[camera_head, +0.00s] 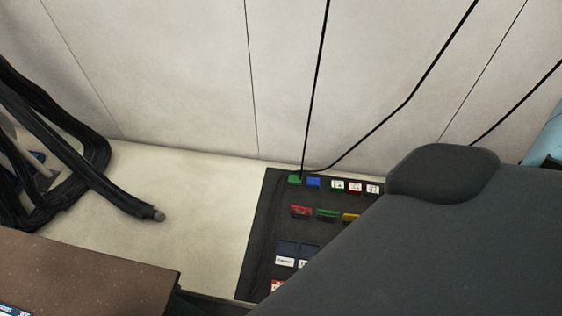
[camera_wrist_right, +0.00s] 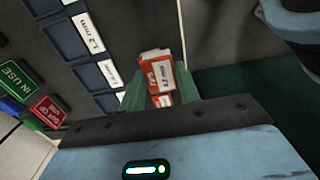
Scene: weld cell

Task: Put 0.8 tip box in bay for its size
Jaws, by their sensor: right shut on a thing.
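My right gripper (camera_wrist_right: 160,88) shows in the right wrist view, its green fingers shut on a small orange-red and white tip box (camera_wrist_right: 155,68). The print on the box is too blurred to read surely. Dark blue bays (camera_wrist_right: 65,45) with white labels lie to the left of the box. One label (camera_wrist_right: 88,33) appears to read 1.2 mm; a smaller one (camera_wrist_right: 110,73) is hard to read. The box is apart from these labels in the picture. In the head view, two bays (camera_head: 288,248) show on the dark board. The right gripper is hidden there, and the left is out of view.
The dark board (camera_head: 258,225) carries green, blue, red and yellow tags. A large dark shape covers its right part. Black tubing (camera_head: 100,180) lies at the left, and a brown surface (camera_head: 90,280) is at the front. The pale bench (camera_head: 200,215) between is clear.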

